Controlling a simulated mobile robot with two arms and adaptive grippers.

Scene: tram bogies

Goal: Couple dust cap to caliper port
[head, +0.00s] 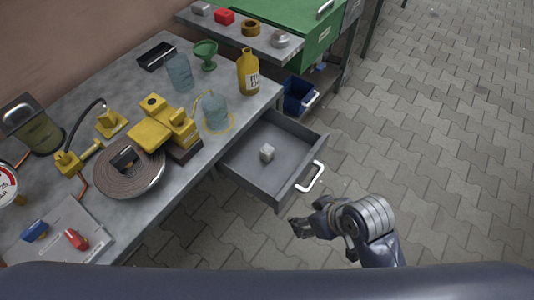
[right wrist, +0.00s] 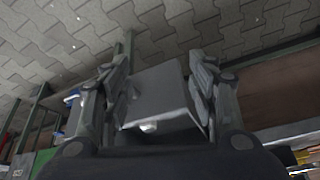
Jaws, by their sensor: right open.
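The yellow caliper (head: 165,124) lies on the grey workbench beside the ribbed round disc (head: 112,182). I cannot make out its port clearly. No part is plainly a dust cap. A small pale grey block (head: 267,152) lies in the open drawer (head: 240,165). My right gripper (head: 297,228) is open and empty, in front of the drawer and apart from its white handle (head: 315,177). In the right wrist view, the gripper's open fingers (right wrist: 160,68) frame a grey box-like shape, apparently the drawer (right wrist: 168,90). My left gripper is not in view.
On the bench (head: 70,113) are a green funnel (head: 204,54), a yellow bottle (head: 248,72), bluish clear containers (head: 216,112) and a black tray (head: 156,56). Red (head: 76,239) and blue (head: 35,230) pieces lie front left. A blue bin (head: 296,95) stands behind the drawer. Paved floor at right is clear.

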